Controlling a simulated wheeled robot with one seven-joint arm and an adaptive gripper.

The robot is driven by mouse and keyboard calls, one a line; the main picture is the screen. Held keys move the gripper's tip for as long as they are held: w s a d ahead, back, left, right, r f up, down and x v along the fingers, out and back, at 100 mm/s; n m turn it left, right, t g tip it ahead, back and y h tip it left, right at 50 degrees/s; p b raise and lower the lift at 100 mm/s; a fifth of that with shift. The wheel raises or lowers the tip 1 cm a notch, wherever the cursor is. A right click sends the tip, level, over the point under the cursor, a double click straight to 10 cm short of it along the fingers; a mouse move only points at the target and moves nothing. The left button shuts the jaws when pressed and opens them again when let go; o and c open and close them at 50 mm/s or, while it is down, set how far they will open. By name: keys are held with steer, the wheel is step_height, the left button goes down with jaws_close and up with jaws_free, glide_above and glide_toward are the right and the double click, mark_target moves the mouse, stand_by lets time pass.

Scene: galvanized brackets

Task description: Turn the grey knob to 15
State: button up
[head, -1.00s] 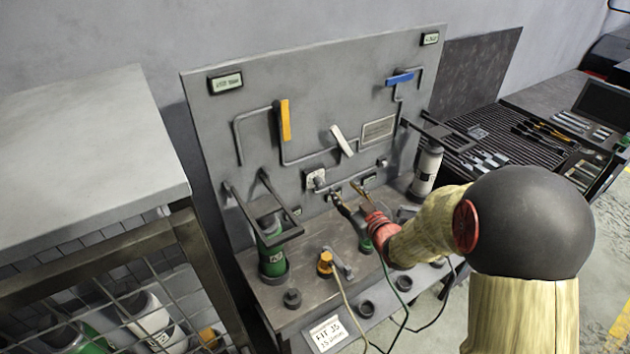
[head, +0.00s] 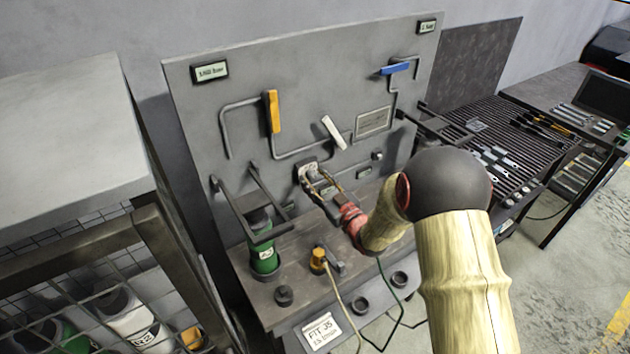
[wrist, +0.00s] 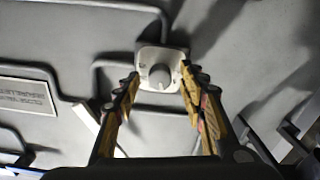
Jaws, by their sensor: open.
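The grey knob (wrist: 160,76) is a round knob with a ridge, on a pale plate (wrist: 150,55) fixed to the grey upright panel. In the wrist view it sits between and just beyond the fingertips of my gripper (wrist: 157,84). The fingers are open, one on each side of the knob, and I cannot tell whether they touch it. In the head view my gripper (head: 316,177) reaches to the panel at the plate (head: 306,168), and the knob itself is mostly hidden there. The scale marks are too small to read.
The panel (head: 220,110) carries pipes, a yellow handle (head: 273,112), a white handle (head: 334,132) and a blue handle (head: 395,68). A green cylinder (head: 264,258) stands in a bracket at left. A yellow fitting (head: 318,260) and cables are on the bench below.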

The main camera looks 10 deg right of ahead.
steer(key=shift+w+a, duration=0.1)
steer(key=shift+w, duration=0.05)
steer(key=shift+c, duration=0.6)
jaws_close()
steer(key=shift+m, duration=0.4)
steer(key=m, duration=0.3)
steer(key=shift+m+p, duration=0.5)
steer(key=shift+m, duration=1.5)
